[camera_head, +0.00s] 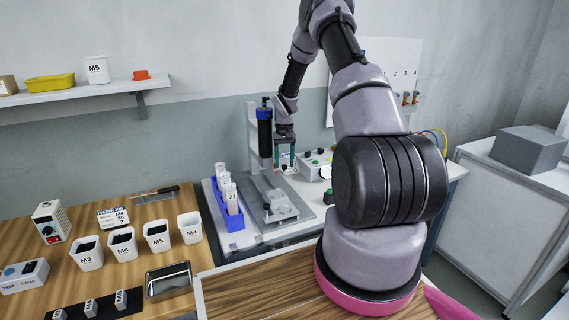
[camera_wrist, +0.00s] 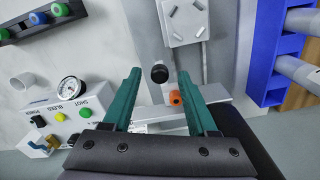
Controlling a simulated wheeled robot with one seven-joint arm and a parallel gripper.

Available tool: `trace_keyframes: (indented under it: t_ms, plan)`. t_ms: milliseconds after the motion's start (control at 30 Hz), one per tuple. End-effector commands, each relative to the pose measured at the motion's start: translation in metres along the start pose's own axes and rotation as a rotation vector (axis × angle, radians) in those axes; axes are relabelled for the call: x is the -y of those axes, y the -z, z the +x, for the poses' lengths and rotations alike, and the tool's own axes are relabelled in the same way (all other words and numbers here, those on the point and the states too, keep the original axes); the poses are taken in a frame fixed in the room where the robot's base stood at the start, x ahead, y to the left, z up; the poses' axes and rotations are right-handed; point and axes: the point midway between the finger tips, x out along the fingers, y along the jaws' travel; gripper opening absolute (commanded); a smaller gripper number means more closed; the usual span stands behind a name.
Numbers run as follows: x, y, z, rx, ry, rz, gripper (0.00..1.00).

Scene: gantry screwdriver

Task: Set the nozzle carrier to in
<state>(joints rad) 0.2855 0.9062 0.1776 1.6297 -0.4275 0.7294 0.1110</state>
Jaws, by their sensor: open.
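My gripper (camera_wrist: 159,74) is open, its two green fingers reaching forward on either side of a black round knob (camera_wrist: 159,73). I cannot tell whether the fingers touch it. An orange tip (camera_wrist: 175,97) and a light metal bar (camera_wrist: 211,110) lie just behind the knob, between and beside the fingers. I cannot tell for sure which of these parts is the nozzle carrier. In the head view my gripper (camera_head: 285,157) is beside the black, blue-capped screwdriver (camera_head: 265,135), above the grey base plate (camera_head: 257,208). The knob is not clear there.
A control box (camera_wrist: 62,120) with a gauge and buttons stands left of the fingers in the wrist view. A blue rack (camera_head: 233,222) holds white tubes left of the base plate. A fixture plate (camera_wrist: 184,22) with small pins lies ahead. Labelled cups (camera_head: 124,246) stand on the wooden table.

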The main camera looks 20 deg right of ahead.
Motion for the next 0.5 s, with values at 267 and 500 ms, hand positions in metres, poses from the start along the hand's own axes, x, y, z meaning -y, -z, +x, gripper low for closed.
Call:
trace_keyframes:
  t_ms: [267, 500]
  plan:
    - [0.0, 0.001, -0.053, -0.006, 0.0, 0.0, 0.58]
    - [0.0, 0.001, -0.092, -0.003, 0.0, 0.0, 0.58]
